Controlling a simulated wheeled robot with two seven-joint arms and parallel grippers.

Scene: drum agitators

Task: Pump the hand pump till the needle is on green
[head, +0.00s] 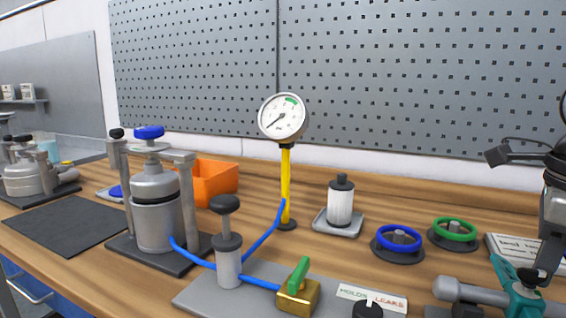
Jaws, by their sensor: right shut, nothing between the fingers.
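The hand pump (228,262) is a grey upright cylinder with a black knob (225,204) on a short rod above it. It stands on a grey plate (200,297) at the front centre. The round white gauge (283,117) sits on a yellow post behind the pump. Its needle points to the lower left, away from the green band (291,101) at the upper right of the dial. My right gripper (537,277) is at the far right edge, shut and empty, well away from the pump. My left gripper is not in view.
Blue hoses link the pump to a clamped metal vessel (155,215) at left and to the gauge post. A brass valve (298,295) with a green lever is right of the pump. Blue (398,240) and green (454,230) handwheels and a teal-handled fitting (522,298) stand at right.

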